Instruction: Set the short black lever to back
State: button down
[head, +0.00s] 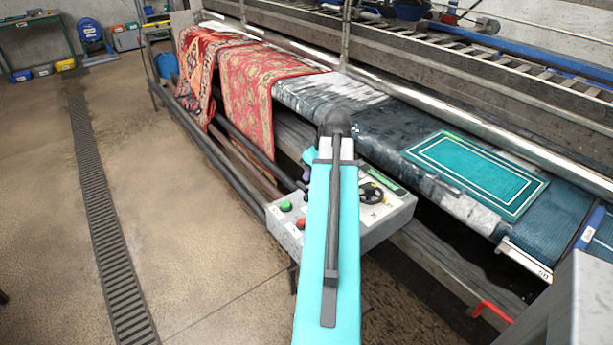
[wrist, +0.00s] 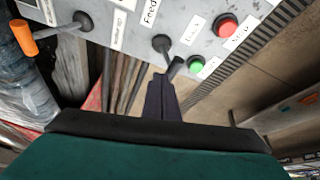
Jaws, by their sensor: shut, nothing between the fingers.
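The short black lever (wrist: 174,67) is in the wrist view, at the panel edge by the "Feed" label. Its round base (wrist: 161,43) is on the grey panel (wrist: 190,12), and its stem leans down and right in the picture. My gripper (wrist: 161,80) is shut and empty, its dark fingertips just below and left of the lever's tip. I cannot tell whether they touch. In the head view my arm covers part of the control box (head: 391,221); the lever cannot be made out there. Only a bit of my gripper (head: 306,172) shows beside the arm.
A green button (wrist: 196,63) and a red button (wrist: 227,26) sit right of the lever. An orange-handled lever (wrist: 22,37) is on the left. A black handwheel (head: 371,193) is on the box. Rugs (head: 262,85) lie on the machine behind; open floor (head: 190,180) is left.

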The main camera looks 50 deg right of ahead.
jog(key=a+b+v, duration=0.1)
jog(key=v, duration=0.9)
jog(key=shift+r, duration=0.45)
jog(key=shift+w+a, duration=0.1)
jog(key=shift+w, duration=0.1)
